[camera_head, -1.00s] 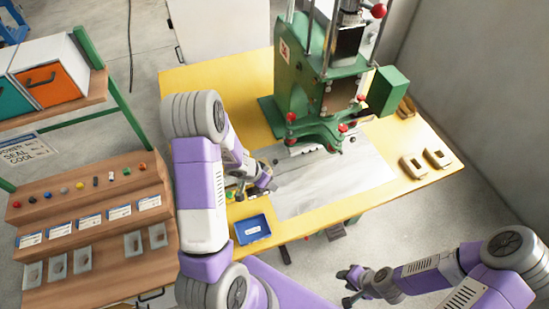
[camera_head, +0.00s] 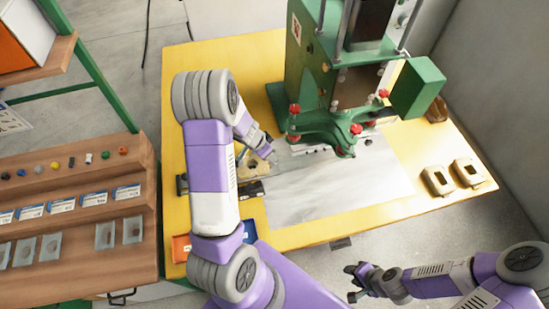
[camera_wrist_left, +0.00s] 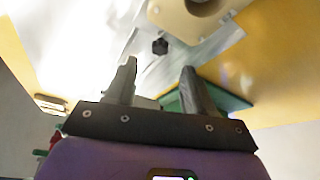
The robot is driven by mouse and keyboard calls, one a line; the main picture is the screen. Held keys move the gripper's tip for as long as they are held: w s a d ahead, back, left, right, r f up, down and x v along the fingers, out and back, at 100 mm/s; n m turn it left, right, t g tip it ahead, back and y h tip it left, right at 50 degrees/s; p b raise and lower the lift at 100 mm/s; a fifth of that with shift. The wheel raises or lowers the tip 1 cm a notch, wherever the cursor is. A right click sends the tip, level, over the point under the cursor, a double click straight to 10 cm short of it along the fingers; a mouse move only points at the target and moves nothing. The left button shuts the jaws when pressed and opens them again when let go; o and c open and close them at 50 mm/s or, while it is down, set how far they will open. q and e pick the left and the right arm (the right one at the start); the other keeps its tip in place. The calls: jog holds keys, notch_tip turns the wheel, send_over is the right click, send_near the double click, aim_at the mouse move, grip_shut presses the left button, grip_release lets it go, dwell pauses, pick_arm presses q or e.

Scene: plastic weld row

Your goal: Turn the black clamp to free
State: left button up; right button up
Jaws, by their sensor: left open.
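A small black knob (camera_wrist_left: 160,46), which looks like the black clamp, sits on the bright metal plate in the left wrist view. It lies beyond my left gripper (camera_wrist_left: 158,76), roughly in line with the gap between the fingers. The fingers are apart, with nothing between them, and do not touch the knob. A tan block with a round hole (camera_wrist_left: 205,8) is beside the knob. In the head view my left gripper (camera_head: 268,152) is low over the plate's left edge, partly behind my forearm; I cannot make out the knob there. My right gripper (camera_head: 352,283) is open and empty, off the table's front.
The green press (camera_head: 335,125) with red knobs stands behind the metal plate (camera_head: 330,190). Two tan blocks (camera_head: 452,177) lie on the yellow table's right. A blue tray (camera_head: 249,231) is at its front left. A wooden rack (camera_head: 80,215) stands left. The plate's front is clear.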

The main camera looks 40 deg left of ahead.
pick_arm(q)
jog(key=b+x, duration=0.3)
jog(key=x, duration=0.3)
